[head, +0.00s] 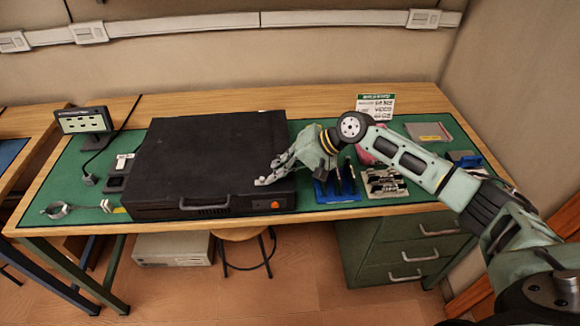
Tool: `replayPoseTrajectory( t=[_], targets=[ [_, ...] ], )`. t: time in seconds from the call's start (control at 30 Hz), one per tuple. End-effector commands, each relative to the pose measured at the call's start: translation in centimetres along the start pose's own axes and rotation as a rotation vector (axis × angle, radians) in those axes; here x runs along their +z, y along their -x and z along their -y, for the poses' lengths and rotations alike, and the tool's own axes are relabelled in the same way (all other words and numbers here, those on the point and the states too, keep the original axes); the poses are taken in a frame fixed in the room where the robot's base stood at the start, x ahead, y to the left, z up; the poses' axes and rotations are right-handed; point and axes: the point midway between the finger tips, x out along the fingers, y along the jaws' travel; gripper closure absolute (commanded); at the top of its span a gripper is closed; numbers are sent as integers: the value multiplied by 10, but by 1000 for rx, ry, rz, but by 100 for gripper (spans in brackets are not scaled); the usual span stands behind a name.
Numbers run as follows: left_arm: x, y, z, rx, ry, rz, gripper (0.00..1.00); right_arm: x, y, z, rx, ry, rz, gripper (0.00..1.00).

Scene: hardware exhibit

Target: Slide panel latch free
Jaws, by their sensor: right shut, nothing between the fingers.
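A black flat case (205,160) lies on the green mat on the workbench. Its front face has a handle (204,204) and an orange button or latch (276,205) near the right end. I cannot tell whether this orange part is the panel latch. My right gripper (264,181) comes in from the right, over the case's front right top edge. Its fingers are shut with nothing between them, a little above and behind the orange part. I cannot tell whether they touch the case. My left gripper is not in view.
A blue tool holder (336,188) and a tray of small parts (385,182) stand right of the case. A small display (84,121) and a strap-like ring (57,210) are at the left. A stool (240,235) is under the bench.

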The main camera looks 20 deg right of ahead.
Motion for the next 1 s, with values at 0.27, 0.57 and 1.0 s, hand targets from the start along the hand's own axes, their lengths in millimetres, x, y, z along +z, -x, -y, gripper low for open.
replayPoseTrajectory(
  t=[0.27, 0.57, 1.0],
  targets=[
    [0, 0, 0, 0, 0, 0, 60, 0, -1, 0, 1, 0, -1, 100],
    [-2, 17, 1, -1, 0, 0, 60, 6, -15, 18, -2, -1, 3, 100],
    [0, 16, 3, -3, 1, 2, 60, 5, -16, 17, 1, 0, -1, 100]
  ],
)
